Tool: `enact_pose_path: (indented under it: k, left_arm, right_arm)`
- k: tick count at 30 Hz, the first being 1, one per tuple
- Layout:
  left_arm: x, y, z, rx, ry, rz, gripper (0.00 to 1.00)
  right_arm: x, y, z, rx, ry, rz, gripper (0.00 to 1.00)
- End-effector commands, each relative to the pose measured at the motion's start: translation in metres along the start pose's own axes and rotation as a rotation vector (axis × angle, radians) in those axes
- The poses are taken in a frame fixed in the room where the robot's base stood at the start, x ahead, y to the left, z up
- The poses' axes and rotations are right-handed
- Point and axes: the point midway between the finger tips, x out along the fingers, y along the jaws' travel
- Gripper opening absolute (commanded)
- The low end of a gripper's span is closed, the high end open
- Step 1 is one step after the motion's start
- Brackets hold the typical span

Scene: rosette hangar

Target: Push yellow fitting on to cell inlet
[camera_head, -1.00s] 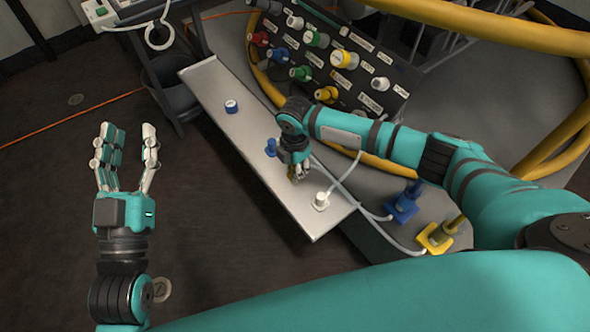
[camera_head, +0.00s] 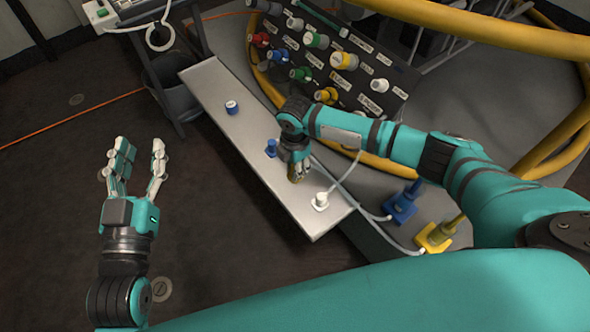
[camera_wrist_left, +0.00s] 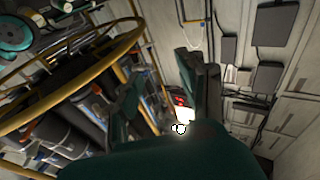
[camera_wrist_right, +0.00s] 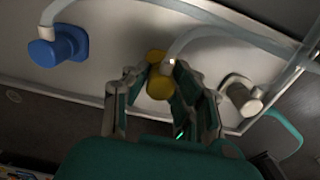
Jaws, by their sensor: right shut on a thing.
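The yellow fitting (camera_wrist_right: 158,87) is between the fingers of my right gripper (camera_wrist_right: 158,76), which is shut on it just over the grey shelf. In the head view my right gripper (camera_head: 297,174) hides most of the fitting. The panel (camera_head: 372,103) behind the shelf carries coloured ports, among them a yellow one (camera_head: 326,95) and a yellow-and-grey one (camera_head: 344,61). The port labels are too small to read, so I cannot tell which is the cell inlet. My left gripper (camera_head: 140,150) is open and empty over the floor, left of the shelf.
Blue (camera_head: 402,205) and yellow (camera_head: 436,236) hose connectors stand to the right. A yellow rail (camera_head: 480,25) curves around the panel.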

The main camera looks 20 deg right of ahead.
Motion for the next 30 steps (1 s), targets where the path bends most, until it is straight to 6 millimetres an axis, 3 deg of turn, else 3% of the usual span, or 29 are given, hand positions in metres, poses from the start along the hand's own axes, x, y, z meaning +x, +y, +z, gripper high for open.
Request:
enact_pose_path:
  k: [30]
  left_arm:
    - [-0.011,-0.006,0.043,0.004,-0.243,-0.014,0.40]
  right_arm:
    - [-0.009,0.000,0.000,0.000,0.000,0.000,0.00]
